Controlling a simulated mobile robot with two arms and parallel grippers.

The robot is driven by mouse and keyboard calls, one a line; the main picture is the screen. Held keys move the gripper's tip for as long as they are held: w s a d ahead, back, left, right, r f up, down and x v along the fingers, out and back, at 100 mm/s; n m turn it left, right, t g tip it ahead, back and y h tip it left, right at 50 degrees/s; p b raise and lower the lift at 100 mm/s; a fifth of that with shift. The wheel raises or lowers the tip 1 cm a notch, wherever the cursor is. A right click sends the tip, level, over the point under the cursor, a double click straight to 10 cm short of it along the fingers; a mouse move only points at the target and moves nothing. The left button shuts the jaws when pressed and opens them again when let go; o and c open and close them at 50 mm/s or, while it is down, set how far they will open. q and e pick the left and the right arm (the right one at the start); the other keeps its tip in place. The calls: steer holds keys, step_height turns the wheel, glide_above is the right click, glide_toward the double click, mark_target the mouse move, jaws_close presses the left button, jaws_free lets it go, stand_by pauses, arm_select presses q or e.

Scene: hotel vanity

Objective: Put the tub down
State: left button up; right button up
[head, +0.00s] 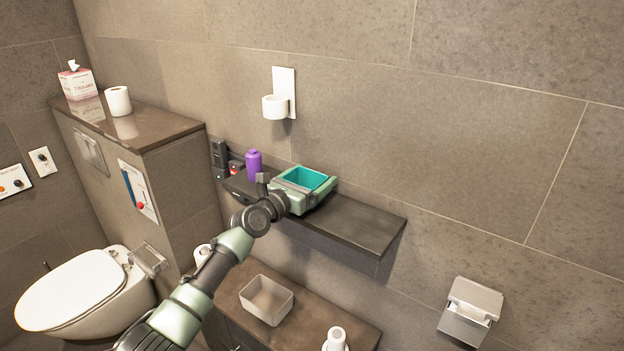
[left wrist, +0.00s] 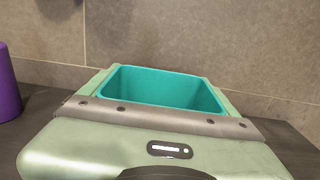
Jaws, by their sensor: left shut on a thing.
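The tub (head: 308,179) is a teal, open-topped rectangular box. My left gripper (head: 305,186) is shut on it, with the green fingers on either side. They are over the dark wall shelf (head: 370,225), near its middle. In the left wrist view the tub (left wrist: 165,88) sits upright between the fingers and looks empty as far as I see inside. The gripper body hides its lower part, so I cannot tell whether its base touches the shelf. My right gripper is in neither view.
A purple bottle (head: 254,164) stands on the shelf left of the tub, with dark items (head: 220,155) farther left. The shelf's right part is bare. A white wall holder (head: 277,105) is above. A beige bin (head: 266,299) stands on the lower counter (head: 318,306).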

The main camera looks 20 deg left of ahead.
arm_select(q)
steer(key=shift+f, duration=0.15)
steer(key=o, duration=1.1)
steer(key=shift+r, duration=0.3)
steer(key=p+v, duration=0.1)
steer(key=v, duration=1.1)
steer(key=shift+f, duration=0.1)
